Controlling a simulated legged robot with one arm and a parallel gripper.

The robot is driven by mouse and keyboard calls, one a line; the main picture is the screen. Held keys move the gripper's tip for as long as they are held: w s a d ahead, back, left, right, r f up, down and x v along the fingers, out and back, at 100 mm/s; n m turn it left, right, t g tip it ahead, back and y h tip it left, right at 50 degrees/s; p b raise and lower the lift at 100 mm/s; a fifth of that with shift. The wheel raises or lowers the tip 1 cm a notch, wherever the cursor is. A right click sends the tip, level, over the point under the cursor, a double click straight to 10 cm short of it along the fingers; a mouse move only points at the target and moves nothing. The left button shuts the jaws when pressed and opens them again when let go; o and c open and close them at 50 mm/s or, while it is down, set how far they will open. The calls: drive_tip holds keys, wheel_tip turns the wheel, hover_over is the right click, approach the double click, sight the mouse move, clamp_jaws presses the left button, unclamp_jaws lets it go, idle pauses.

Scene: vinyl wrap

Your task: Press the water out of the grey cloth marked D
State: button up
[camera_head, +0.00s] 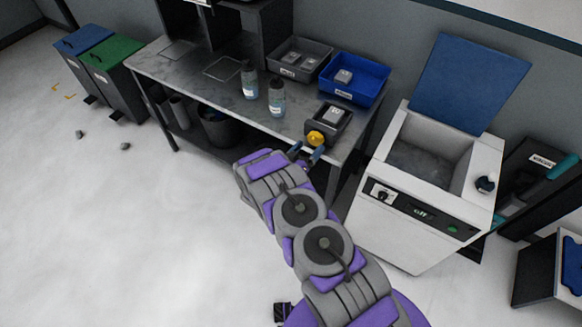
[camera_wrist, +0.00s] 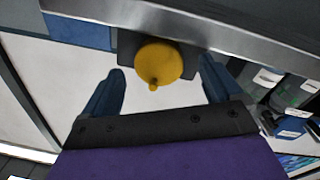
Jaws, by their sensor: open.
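A small dark box (camera_head: 345,122) stands at the table's front right edge. A grey cloth (camera_head: 336,113) with a pale label lies in it; its letter is too small to read. A round yellow knob (camera_head: 316,138) sits at the front of this box. In the wrist view the knob (camera_wrist: 158,62) is mounted on a dark block. My gripper (camera_head: 306,151) is at the knob in the head view. In the wrist view my gripper (camera_wrist: 162,70) is open, with blue fingers on either side of the knob and gaps at both sides. The cloth is not seen there.
A grey bin (camera_head: 318,73) and a blue bin (camera_head: 368,98) hold more grey cloths. Two bottles (camera_head: 276,97) stand on the metal table (camera_head: 205,85). An open white machine (camera_head: 405,235) stands right of the table. Floor at left is mostly clear.

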drive_tip(key=p+v, duration=0.1)
drive_tip(key=v, duration=1.3)
drive_tip(key=shift+w, duration=0.15)
drive_tip(key=w+a+r+g+y, duration=0.3)
drive_tip(key=w+a+r+y, duration=0.4)
drive_tip(key=w+r+y, duration=0.15)
drive_tip(key=s+a+r+n+g+y, duration=0.15)
drive_tip(key=s+r+g+y, duration=0.35)
drive_tip(key=r, duration=0.8)
drive_tip(key=s+d+r+g, duration=0.2)
drive_tip(key=s+d+r, duration=0.2)
drive_tip(key=s, duration=1)
drive_tip(key=s+d+r+n+g+h, duration=0.1)
drive_tip(key=s+d+r+g, duration=0.2)
drive_tip(key=s+d, duration=0.6)
drive_tip(key=s+d+r+g+h, duration=0.1)
drive_tip(key=s+d+r+g, duration=0.2)
drive_tip(key=s, duration=1.7)
drive_tip(key=d+r, duration=0.3)
drive_tip(key=r, duration=0.1)
drive_tip(key=shift+d+n, duration=0.25)
drive_tip(key=shift+n, duration=0.1)
